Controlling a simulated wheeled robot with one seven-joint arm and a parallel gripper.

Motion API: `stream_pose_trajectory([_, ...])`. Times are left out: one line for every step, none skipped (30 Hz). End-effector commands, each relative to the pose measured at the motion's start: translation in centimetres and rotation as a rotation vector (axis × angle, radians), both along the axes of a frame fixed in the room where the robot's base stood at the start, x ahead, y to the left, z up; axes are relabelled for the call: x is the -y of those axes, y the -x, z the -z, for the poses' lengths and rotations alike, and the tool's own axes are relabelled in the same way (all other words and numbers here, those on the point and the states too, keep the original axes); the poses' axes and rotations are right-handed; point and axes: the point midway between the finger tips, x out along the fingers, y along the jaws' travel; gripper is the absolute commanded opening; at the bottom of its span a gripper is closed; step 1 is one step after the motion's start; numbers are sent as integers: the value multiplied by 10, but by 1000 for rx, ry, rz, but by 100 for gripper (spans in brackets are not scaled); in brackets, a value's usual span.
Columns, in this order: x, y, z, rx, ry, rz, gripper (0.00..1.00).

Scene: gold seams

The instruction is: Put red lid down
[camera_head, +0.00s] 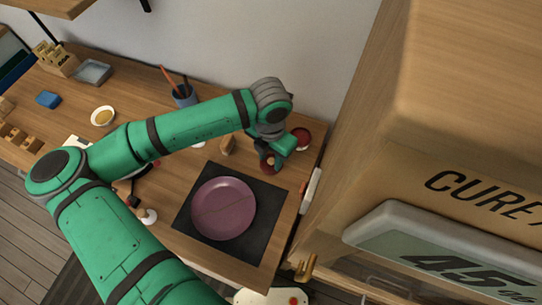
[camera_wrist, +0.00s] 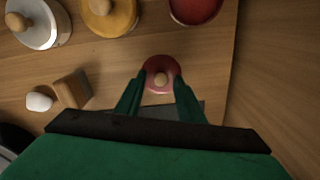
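The red lid (camera_wrist: 160,68), round with a light wooden knob, sits between my gripper's fingertips (camera_wrist: 161,80) in the wrist view. Both fingers appear to touch its rim on opposite sides, with the knob facing the camera. In the head view the red lid (camera_head: 267,168) shows partly under my gripper (camera_head: 275,158), at the table's right part. I cannot tell whether it touches the table. A red jar (camera_head: 300,136) stands just behind and right of it; it also shows at the top of the wrist view (camera_wrist: 195,8).
A purple plate (camera_head: 223,208) lies on a dark mat (camera_head: 262,240) in front of my gripper. In the wrist view, white (camera_wrist: 42,35) and yellow (camera_wrist: 110,22) lidded jars and a wooden block (camera_wrist: 73,87) stand to the left. Bare wood surrounds the lid. The table's right edge is close.

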Motion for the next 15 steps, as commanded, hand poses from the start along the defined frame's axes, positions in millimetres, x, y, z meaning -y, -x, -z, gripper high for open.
stream_pose_trajectory([0, 0, 0, 0, 0, 0, 35])
stream_pose_trajectory([0, 0, 0, 0, 0, 0, 35])
stream_pose_trajectory([0, 0, -1, 0, 0, 0, 35])
stream_pose_trajectory([0, 0, -1, 0, 0, 1, 35])
stream_pose_trajectory([0, 0, -2, 1, -1, 1, 35])
stream_pose_trajectory([0, 0, -5, 1, 0, 1, 35])
stream_pose_trajectory([0, -1, -7, 1, 0, 1, 35])
stream_pose_trajectory([0, -1, -11, 3, 0, 1, 35])
stream_pose_trajectory([1, -1, -16, 2, -1, 1, 35])
stream_pose_trajectory([1, -1, -20, 1, 0, 2, 35])
stream_pose_trajectory([1, -1, -26, 3, 0, 2, 35])
stream_pose_trajectory([1, -1, -33, 3, 0, 2, 35])
stream_pose_trajectory([1, -1, -40, 3, -1, 2, 35])
stream_pose_trajectory([1, -1, -46, 3, -1, 2, 35])
stream_pose_trajectory([1, -1, -54, 4, 0, 2, 35])
